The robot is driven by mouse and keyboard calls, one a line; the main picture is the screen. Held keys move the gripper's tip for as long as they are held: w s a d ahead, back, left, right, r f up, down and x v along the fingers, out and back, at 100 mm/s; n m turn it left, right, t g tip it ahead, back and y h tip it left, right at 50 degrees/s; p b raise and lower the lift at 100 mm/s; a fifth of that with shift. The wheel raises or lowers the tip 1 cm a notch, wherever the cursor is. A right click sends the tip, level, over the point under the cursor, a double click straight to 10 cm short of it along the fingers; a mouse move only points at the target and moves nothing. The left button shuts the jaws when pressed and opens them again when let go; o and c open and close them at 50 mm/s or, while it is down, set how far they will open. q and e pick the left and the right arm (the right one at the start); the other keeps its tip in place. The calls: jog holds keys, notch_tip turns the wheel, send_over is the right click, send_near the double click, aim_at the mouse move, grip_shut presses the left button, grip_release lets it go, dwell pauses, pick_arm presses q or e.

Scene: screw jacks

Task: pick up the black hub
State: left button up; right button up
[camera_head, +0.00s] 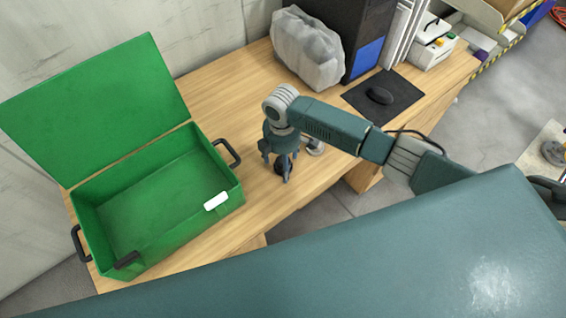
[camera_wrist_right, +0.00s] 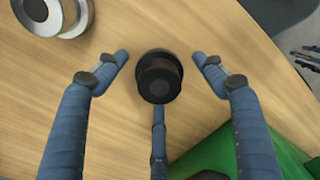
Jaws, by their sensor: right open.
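The black hub (camera_wrist_right: 158,76) is a round, stepped black piece on the wooden table, in the middle of the right wrist view. My right gripper (camera_wrist_right: 160,60) is open, with one finger on each side of the hub and a third finger below it in the picture. Gaps show between the hub and the two side fingers; whether the third finger touches it I cannot tell. In the head view my right gripper (camera_head: 281,172) points down over the table, and the hub (camera_head: 281,166) shows only as a dark patch among its fingers. My left gripper is not in view.
An open green box (camera_head: 160,205) with black handles stands left of the gripper. A silver round part (camera_wrist_right: 50,12) lies close to the hub; it also shows in the head view (camera_head: 315,148). A wrapped bag (camera_head: 306,48), a computer tower and a mouse (camera_head: 379,96) are farther back.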

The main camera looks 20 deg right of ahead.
jog(key=shift+f, duration=0.15)
jog(key=shift+c, duration=0.3)
jog(key=c, duration=1.7)
grip_shut()
jog(key=shift+r, duration=0.2)
